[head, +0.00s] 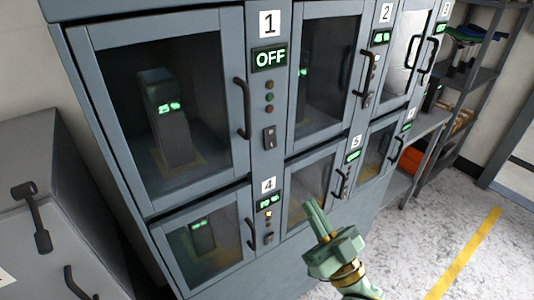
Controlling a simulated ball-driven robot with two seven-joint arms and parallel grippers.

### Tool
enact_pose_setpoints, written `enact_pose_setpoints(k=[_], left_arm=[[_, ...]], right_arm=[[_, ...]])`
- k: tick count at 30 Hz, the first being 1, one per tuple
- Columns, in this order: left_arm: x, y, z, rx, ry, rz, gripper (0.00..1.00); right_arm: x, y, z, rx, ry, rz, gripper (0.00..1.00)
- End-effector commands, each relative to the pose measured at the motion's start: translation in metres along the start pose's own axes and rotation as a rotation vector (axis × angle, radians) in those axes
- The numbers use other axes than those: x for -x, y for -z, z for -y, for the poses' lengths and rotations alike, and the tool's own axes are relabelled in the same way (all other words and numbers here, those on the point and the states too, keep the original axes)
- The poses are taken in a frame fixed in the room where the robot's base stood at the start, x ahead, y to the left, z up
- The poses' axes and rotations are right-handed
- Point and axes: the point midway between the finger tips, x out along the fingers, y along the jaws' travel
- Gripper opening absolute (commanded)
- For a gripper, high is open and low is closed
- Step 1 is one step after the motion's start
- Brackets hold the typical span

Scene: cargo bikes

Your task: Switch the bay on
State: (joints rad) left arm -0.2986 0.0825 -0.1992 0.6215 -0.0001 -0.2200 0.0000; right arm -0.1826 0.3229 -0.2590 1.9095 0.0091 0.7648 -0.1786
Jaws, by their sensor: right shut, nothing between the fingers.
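The grey cabinet has several numbered bays with glass doors. Bay 1 (175,105) is at the upper left, its door shut, with a dark battery (165,125) inside reading about 25%. Its display (269,58) reads OFF in green. Below it are small indicator lights (269,97) and a dark rocker switch (269,138). My right gripper (314,208) is green, shut and empty. In the picture it is below and right of that switch, in front of the bay 5 door. My left gripper is not in view.
Black door handles (242,108) stick out beside the switch strips. Bay 4 (205,238) is below bay 1, with its own switch (268,237). A grey cabinet (50,200) stands at left, shelves (470,75) at right. The floor at lower right is clear.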

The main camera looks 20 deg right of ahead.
Motion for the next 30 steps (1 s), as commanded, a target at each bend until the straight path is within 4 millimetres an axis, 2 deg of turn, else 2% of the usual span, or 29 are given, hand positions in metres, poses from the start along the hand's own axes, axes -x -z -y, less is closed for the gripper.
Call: enact_pose_setpoints(k=[11,16,20,30], left_arm=[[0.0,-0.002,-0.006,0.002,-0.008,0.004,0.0],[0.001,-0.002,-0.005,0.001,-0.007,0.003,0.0],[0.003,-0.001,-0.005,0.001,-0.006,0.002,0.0],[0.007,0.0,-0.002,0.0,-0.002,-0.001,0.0]], right_arm=[[0.001,0.003,-0.002,-0.001,-0.007,-0.024,0.0],[-0.008,0.004,-0.002,-0.001,-0.007,-0.024,0.0],[-0.029,0.005,-0.002,-0.001,-0.006,-0.027,0.0],[-0.101,0.006,-0.002,0.0,-0.007,-0.026,0.0]])
